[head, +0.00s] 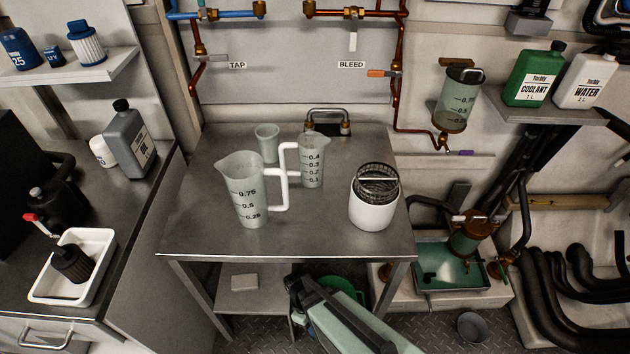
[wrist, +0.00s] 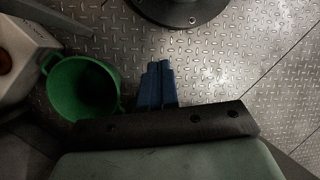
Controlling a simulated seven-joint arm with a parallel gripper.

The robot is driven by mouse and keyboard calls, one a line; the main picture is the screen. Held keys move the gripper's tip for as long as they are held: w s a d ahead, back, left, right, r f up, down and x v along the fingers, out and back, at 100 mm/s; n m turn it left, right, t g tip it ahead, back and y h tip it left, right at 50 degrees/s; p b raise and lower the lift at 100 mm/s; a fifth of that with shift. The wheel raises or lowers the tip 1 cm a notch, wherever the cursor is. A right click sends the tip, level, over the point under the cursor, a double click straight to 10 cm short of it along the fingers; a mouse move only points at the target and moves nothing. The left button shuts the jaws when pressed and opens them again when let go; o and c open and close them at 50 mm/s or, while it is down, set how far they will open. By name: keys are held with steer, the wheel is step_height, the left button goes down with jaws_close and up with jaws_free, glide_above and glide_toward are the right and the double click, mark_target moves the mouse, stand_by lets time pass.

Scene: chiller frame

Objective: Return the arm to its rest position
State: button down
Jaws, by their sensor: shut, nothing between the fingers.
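My gripper (wrist: 157,78) shows in the wrist view as two blue fingers side by side, shut with nothing between them. It points down toward the diamond-plate floor (wrist: 225,60). A green bucket (wrist: 55,80) stands to the left of the fingers, apart from them. In the head view my arm (head: 345,318) is low in front of the steel table (head: 300,244). The fingers cannot be seen in the head view.
On the table stand a large measuring jug (head: 240,180), a smaller jug (head: 312,172), a cup (head: 267,130) and a white container with a mesh basket (head: 373,212). A lower shelf (head: 250,305) is beside my arm. A green tray (head: 450,262) and black hoses (head: 560,290) are at right.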

steer(key=s+d+f+m+g+y, duration=0.1)
steer(key=s+d+m, duration=0.4)
steer(key=d, duration=0.4)
steer(key=s+d+m+g+y, duration=0.1)
steer(key=s+d+m, duration=0.3)
steer(key=d+m, duration=0.2)
steer(key=shift+s+d+f+m+g+y, duration=0.3)
steer(key=shift+s+d+f+m, duration=0.1)
steer(key=shift+d, duration=1)
